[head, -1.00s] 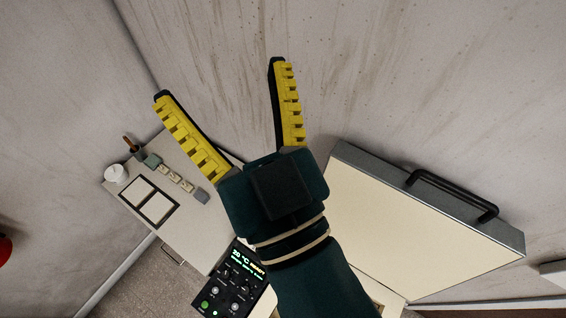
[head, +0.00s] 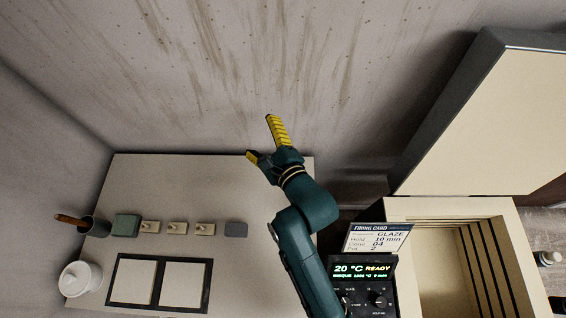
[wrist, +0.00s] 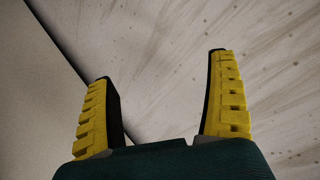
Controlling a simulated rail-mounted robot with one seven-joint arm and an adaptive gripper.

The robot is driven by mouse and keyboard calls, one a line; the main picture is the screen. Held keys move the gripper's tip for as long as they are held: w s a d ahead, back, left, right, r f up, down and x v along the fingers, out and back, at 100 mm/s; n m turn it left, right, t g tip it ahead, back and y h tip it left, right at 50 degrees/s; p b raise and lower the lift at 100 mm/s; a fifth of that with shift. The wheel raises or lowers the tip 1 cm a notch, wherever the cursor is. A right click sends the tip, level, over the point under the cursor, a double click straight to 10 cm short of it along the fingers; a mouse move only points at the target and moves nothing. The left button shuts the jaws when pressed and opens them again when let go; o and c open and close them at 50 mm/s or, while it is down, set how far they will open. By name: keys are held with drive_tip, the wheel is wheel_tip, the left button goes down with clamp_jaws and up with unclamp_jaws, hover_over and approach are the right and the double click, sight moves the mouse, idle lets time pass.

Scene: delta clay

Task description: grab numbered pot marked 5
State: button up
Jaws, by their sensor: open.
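No pot with a visible number 5 shows in either current view. My gripper (head: 260,136) is in the upper middle of the head view, in front of the stained wall above the back edge of the table. Its two yellow-padded fingers are spread. In the wrist view my gripper (wrist: 160,66) is open and empty, with only wall between and beyond the fingers.
A table (head: 215,195) at left carries a white lidded jar (head: 78,280), a dark cup (head: 97,227), small blocks and a black tray (head: 211,285) with two pale tiles. At right is an open kiln (head: 390,210) with raised lid (head: 485,120), control panel (head: 365,285) and firing card (head: 378,238).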

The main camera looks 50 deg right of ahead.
drive_tip(key=s+d+f+m+b, duration=0.1)
drive_tip(key=s+f+m+b, duration=0.1)
drive_tip(key=f, duration=0.5)
drive_tip(key=s+d+f+m+g+b, duration=0.1)
drive_tip(key=s+f+m+b, duration=0.1)
drive_tip(key=f+m, duration=0.3)
drive_tip(key=s+d+f+m+g+b, duration=0.1)
drive_tip(key=s+f+m, duration=0.1)
drive_tip(key=f, duration=0.8)
drive_tip(key=shift+s+d+m+h+b, duration=0.15)
drive_tip(key=shift+d+m+h+b, duration=0.25)
drive_tip(key=shift+m, duration=0.3)
drive_tip(key=shift+w+f, duration=0.2)
drive_tip(key=shift+f, duration=0.15)
drive_tip(key=shift+g, duration=0.3)
drive_tip(key=b+x, duration=0.3)
drive_tip(key=x, duration=0.4)
drive_tip(key=shift+w+a+r, duration=0.1)
drive_tip(key=shift+r, duration=0.1)
clamp_jaws()
